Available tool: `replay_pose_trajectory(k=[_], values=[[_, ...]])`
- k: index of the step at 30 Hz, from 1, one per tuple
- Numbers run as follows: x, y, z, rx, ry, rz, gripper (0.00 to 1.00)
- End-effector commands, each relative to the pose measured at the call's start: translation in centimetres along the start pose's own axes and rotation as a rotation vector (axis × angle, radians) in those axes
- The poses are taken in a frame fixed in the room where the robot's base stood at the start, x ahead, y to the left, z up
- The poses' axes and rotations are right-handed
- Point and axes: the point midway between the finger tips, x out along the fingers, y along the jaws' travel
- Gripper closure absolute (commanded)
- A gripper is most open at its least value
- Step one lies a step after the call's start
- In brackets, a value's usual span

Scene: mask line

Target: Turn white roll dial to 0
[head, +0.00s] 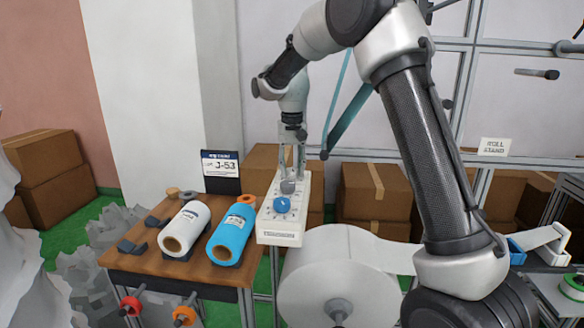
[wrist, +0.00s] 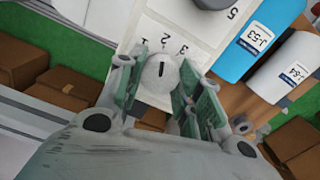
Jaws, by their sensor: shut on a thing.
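The white roll dial (wrist: 158,72) is a round pale knob with a dark pointer line, on the white dial panel (head: 281,239). My gripper (wrist: 157,88) points down at it with a finger on either side, shut on it. In the head view the dial (head: 288,187) sits under my gripper (head: 291,176), behind the blue dial (head: 282,204). In the wrist view the pointer line runs nearly upright in the picture. The printed numbers 1, 2 and 3 show beyond the dial; I cannot see a 0, and the fingers hide part of the scale.
A white roll (head: 184,228) and a blue roll (head: 232,235) lie on the wooden table (head: 150,268) left of the panel. A J-53 sign (head: 221,165) stands behind. A large white roll (head: 338,282) is below and right of the panel. Cardboard boxes (head: 375,195) are behind.

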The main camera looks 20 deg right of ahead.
Motion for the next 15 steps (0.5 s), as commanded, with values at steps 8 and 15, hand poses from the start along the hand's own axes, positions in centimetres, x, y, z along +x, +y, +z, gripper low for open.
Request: replay_pose_trajectory(k=[8, 15], values=[[-0.03, 0.00, 0.00, -0.163, 0.000, 0.000, 0.89], [-0.03, 0.00, -0.01, -0.384, 0.000, 0.000, 0.89]])
